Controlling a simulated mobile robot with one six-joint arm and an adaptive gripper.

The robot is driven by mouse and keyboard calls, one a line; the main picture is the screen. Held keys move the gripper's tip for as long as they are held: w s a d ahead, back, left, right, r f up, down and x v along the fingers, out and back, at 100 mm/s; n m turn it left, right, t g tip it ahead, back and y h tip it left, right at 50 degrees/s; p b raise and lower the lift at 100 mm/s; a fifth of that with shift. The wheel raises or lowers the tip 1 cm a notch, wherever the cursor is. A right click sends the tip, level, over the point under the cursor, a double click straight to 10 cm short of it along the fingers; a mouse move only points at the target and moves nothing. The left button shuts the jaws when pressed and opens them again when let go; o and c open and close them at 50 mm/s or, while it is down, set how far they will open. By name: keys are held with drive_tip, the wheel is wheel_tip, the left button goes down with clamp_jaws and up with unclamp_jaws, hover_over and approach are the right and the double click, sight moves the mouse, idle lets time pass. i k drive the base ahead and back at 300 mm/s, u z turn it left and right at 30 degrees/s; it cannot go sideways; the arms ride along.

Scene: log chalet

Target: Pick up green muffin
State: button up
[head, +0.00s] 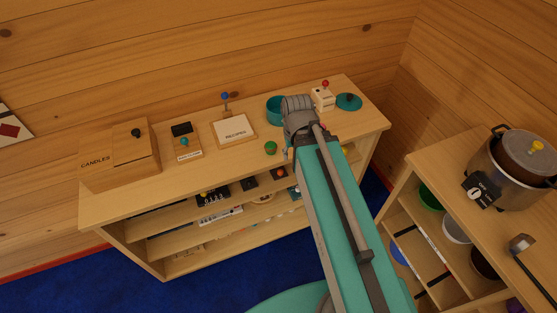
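A small green muffin (270,148) sits on the front part of the wooden shelf unit's top. It is just left of my arm and is small in the picture, with a brownish lower part. My arm reaches in from the lower right, and its grey joint is above the counter, to the right of the muffin. My gripper is not visible; the arm hides whatever lies behind and below it. I cannot tell how far the gripper is from the muffin.
The wooden counter (103,209) holds a candles box (105,165), a recipes board (235,133), a teal pot (275,108), a white box with a red knob (324,101) and a teal lid (348,101). Another counter (440,168) with a large pot (512,175) stands right.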

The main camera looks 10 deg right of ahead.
sight(270, 147)
drive_tip(key=k, duration=1.35)
drive_tip(key=z, duration=0.75)
drive_tip(key=i, duration=1)
drive_tip(key=u, duration=0.05)
